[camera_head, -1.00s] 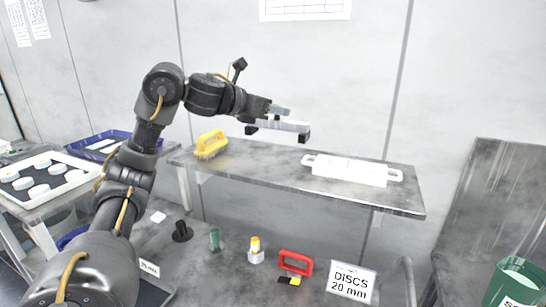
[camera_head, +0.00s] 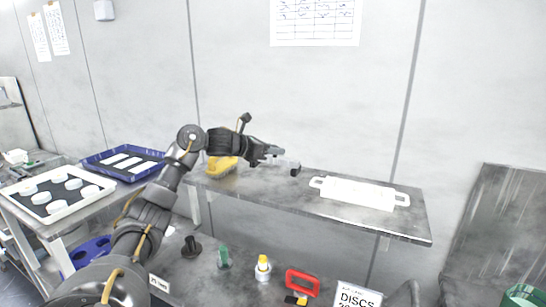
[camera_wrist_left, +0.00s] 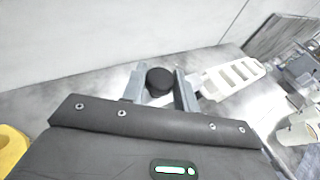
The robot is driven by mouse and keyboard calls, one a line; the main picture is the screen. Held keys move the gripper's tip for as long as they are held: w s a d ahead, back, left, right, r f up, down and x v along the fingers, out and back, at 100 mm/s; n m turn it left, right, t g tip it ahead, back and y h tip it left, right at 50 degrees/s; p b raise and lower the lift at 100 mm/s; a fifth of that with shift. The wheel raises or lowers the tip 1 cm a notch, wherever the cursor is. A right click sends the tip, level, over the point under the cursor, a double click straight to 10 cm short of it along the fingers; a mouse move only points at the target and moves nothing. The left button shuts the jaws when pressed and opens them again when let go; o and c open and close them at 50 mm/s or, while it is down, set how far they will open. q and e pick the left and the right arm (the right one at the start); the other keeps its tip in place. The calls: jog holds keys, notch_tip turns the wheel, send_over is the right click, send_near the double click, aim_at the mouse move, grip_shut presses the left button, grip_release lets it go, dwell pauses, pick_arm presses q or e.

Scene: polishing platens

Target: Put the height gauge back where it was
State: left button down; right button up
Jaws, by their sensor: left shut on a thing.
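My left gripper (camera_head: 278,157) is at the raised grey shelf, between the yellow brush and the white tray. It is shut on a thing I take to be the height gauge. In the left wrist view, a dark round part of the height gauge (camera_wrist_left: 159,82) shows between the fingertips of the left gripper (camera_wrist_left: 157,90). My right gripper is not in view.
A yellow brush (camera_head: 222,168) lies at the shelf's left end, partly behind my arm. A white handled tray (camera_head: 358,192) lies on the right half. Below stand a black flanged piece (camera_head: 191,247), a green piece (camera_head: 223,257), a yellow-capped bottle (camera_head: 263,266) and a red-handled tool (camera_head: 302,283).

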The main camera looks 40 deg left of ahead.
aim_at(270, 159)
pick_arm(q)
jog(key=shift+a+f, duration=0.1)
jog(key=shift+w+a+f+p, duration=0.1)
jog(key=shift+f+p, duration=0.5)
jog(key=shift+f, duration=0.3)
jog(key=shift+w+a+f+p, duration=0.1)
jog(key=shift+f+p, duration=0.5)
jog(key=shift+f, duration=0.3)
jog(key=shift+f, duration=0.15)
jog(key=c, duration=1.1)
grip_release()
jog(key=shift+o, duration=0.2)
jog(key=shift+d, duration=0.1)
